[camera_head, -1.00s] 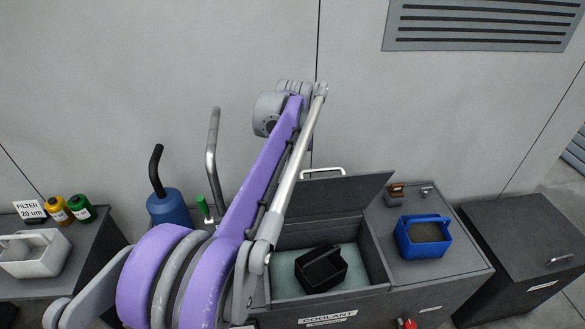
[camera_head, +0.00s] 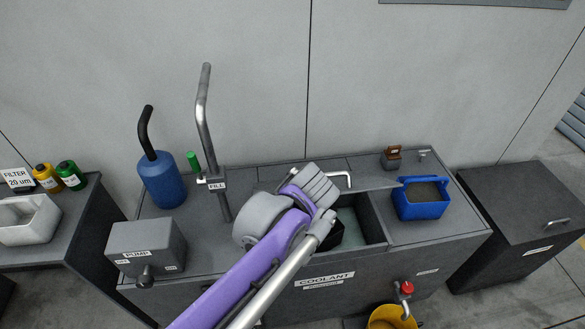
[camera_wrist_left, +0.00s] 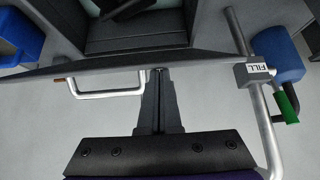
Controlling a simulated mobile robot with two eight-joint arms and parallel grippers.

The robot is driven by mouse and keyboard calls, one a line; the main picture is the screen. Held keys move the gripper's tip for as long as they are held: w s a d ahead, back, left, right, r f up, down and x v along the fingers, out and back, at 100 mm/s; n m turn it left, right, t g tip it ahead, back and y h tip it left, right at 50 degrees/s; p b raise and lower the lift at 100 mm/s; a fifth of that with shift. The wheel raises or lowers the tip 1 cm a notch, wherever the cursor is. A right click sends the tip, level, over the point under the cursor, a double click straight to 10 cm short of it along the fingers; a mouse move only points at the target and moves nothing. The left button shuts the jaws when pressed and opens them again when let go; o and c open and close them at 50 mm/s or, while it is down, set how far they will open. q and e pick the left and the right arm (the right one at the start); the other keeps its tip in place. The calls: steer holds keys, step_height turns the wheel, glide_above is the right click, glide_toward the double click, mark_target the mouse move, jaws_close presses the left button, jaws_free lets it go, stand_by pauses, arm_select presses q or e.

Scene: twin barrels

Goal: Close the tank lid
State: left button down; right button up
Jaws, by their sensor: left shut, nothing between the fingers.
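The tank lid (camera_head: 372,185) stands raised at the back of the coolant tank's opening; in the left wrist view it shows nearly edge-on as a long grey strip (camera_wrist_left: 210,60). Its silver handle (camera_head: 346,180) also shows in the left wrist view (camera_wrist_left: 108,94). My left gripper (camera_wrist_left: 158,74) is shut and empty, beside the handle on the lid's handle side. Its tips are at or very near the lid; contact cannot be told. In the head view my arm hides the fingers and part of the opening. My right gripper is in neither view.
The tank's blue caddy (camera_head: 422,199) stands right of the opening. The FILL pipe (camera_head: 207,120), blue can (camera_head: 162,182) and pump box (camera_head: 146,247) stand left. A dark object is partly hidden inside the tank. A yellow bucket (camera_head: 390,318) is below the front.

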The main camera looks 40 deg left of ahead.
arm_select(q)
steer(key=s+d+f+t+y+b, duration=0.2)
steer(key=s+d+f+y+b, duration=0.15)
steer(key=f+b, duration=0.45)
steer(key=t+y+b, duration=0.1)
steer(key=t+b, duration=0.1)
steer(key=b, duration=0.2)
glide_above(300, 262)
steer(key=s, duration=0.1)
step_height(300, 262, down, 10)
steer(key=shift+s+d+f+b, duration=0.1)
steer(key=shift+d+f+b, duration=0.4)
steer(key=shift+f, duration=0.15)
steer(key=shift+s+f, duration=0.1)
steer(key=shift+f, duration=0.1)
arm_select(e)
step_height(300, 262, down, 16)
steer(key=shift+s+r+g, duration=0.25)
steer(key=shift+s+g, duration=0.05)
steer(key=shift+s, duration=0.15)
